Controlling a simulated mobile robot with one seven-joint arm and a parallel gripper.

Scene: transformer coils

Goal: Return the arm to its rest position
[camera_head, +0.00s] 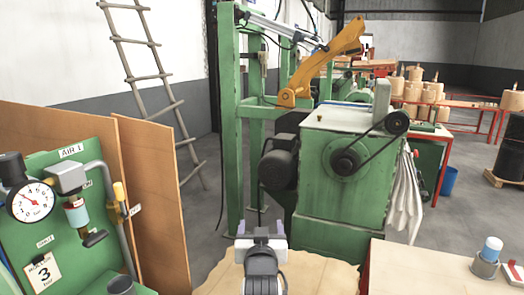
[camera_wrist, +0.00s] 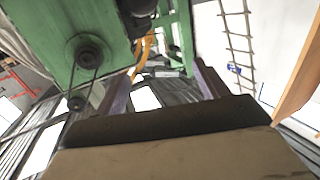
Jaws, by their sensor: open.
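My gripper (camera_head: 261,226) is at the bottom centre of the head view, in front of the green winding machine (camera_head: 343,185). Its two fingers stand apart and point away from the head camera, with nothing seen between them. In the wrist view my gripper (camera_wrist: 163,84) also shows spread and empty fingers. The green machine (camera_wrist: 65,35) fills the upper left of that view, with its pulleys and belt. A light tan surface (camera_head: 318,278) lies beneath and around the arm's end in the head view.
A green panel (camera_head: 75,235) with a pressure gauge (camera_head: 31,202) stands at left beside brown boards (camera_head: 155,190). A ladder (camera_head: 152,80) leans against the wall. A pale tabletop (camera_head: 420,272) with a cup (camera_head: 486,264) is at lower right. Several coils stand on red-framed tables behind.

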